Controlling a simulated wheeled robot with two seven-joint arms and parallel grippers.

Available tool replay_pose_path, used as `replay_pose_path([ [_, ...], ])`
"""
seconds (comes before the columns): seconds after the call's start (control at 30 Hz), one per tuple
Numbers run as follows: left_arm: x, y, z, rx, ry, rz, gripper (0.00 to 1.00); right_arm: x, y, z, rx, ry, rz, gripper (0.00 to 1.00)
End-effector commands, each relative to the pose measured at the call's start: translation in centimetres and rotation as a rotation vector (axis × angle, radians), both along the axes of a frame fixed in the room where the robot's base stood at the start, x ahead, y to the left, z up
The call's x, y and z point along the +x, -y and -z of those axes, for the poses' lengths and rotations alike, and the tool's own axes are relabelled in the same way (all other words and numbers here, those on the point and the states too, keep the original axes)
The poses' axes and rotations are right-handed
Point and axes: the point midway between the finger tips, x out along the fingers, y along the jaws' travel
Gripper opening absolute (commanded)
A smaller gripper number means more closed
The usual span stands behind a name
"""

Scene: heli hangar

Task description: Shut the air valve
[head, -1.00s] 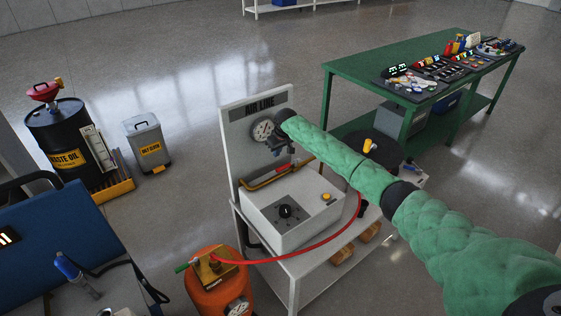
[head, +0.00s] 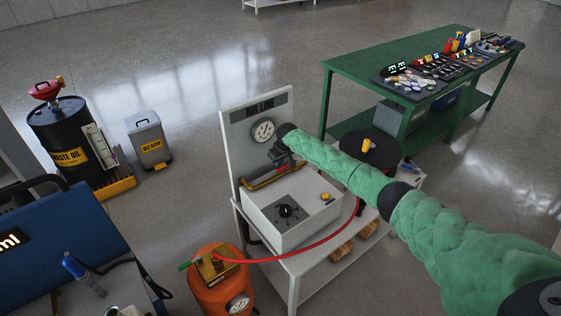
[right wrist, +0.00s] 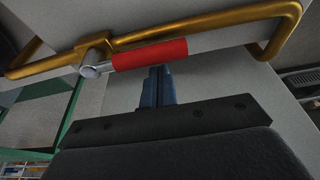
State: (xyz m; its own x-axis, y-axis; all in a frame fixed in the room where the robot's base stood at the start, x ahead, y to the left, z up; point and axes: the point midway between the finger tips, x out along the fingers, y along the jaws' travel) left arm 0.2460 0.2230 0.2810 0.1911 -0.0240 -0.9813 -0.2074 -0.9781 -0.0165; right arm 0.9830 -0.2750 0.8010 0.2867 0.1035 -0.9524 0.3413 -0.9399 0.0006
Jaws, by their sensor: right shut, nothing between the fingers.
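The air valve is a lever with a red sleeve (right wrist: 150,54) on a silver pivot (right wrist: 95,68), mounted on a brass pipe (right wrist: 215,22). The lever lies roughly along the pipe. In the head view the pipe (head: 258,182) runs across the front of the AIR LINE stand's panel (head: 236,128), below the gauge (head: 263,131). My right gripper (head: 287,161) is at the pipe and partly hides the lever. In the right wrist view its blue fingers (right wrist: 157,84) are shut and empty, their tips at the sleeve's lower edge. I cannot tell whether they touch. My left gripper is out of view.
A white box (head: 270,222) with a black knob stands below the pipe. A red hose (head: 290,255) runs to an orange tank (head: 212,285). A green bench (head: 365,62) with tools stands behind right. A waste oil drum (head: 62,140) stands left.

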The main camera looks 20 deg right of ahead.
Motion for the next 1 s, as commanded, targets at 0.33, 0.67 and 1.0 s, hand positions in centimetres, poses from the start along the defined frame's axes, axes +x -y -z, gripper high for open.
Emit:
replay_pose_path([
  [0.33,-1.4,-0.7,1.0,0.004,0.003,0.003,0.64,-1.1,0.4,-0.3,0.001,0.0,0.0,0.0],
  [0.67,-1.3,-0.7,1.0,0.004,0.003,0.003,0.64,-1.1,0.4,-0.3,0.001,0.0,0.0,0.0],
  [1.0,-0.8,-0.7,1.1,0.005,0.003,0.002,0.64,-1.9,1.1,-0.1,0.002,0.0,-0.08,0.0],
])
